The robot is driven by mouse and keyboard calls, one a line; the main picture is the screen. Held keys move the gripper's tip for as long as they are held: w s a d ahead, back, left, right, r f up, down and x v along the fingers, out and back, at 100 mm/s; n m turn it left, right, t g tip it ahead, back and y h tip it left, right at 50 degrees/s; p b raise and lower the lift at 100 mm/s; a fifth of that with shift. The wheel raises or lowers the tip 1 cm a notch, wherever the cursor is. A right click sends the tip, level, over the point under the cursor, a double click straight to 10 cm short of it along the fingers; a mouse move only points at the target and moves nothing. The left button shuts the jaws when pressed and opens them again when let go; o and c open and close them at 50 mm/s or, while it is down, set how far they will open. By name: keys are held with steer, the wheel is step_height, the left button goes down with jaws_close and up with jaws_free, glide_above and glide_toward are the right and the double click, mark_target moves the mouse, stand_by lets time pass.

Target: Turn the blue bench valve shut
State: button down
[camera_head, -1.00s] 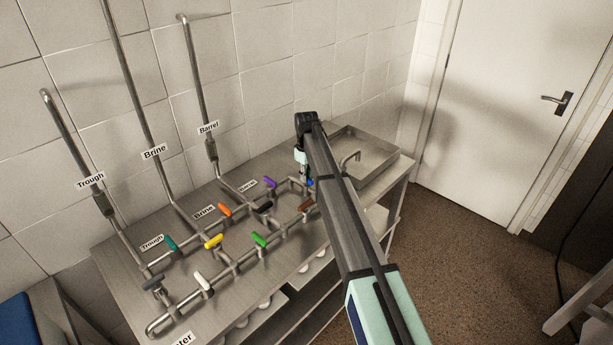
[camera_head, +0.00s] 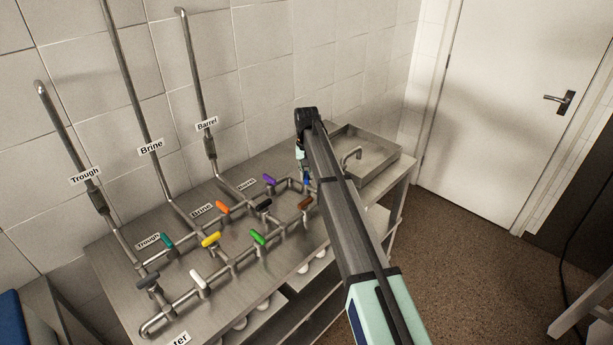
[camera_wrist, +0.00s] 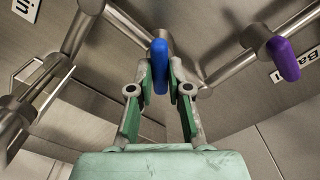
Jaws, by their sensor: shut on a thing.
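The blue valve handle (camera_wrist: 159,62) is in the wrist view, between the fingers of my gripper (camera_wrist: 160,78). My gripper is shut on it, one finger on each side. The handle sits on a metal pipe junction and points down the wrist picture, toward my palm. In the head view a small bit of the blue handle (camera_head: 306,181) shows beside my arm, at the right end of the bench pipes. My arm hides most of the gripper there.
Close by are a purple handle (camera_head: 270,180), a brown handle (camera_head: 305,203) and a black handle (camera_head: 263,205). Orange, yellow, green, teal and white handles stand further left on the pipes. A metal sink (camera_head: 365,158) lies to the right. Wall pipes rise behind.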

mark_target(307, 175)
steer(key=m+b, duration=0.1)
steer(key=m, duration=0.3)
steer(key=shift+m, duration=0.3)
steer(key=m, duration=0.4)
steer(key=shift+b, duration=0.4)
steer(key=c, duration=1.1)
jaws_free()
step_height(307, 175, up, 12)
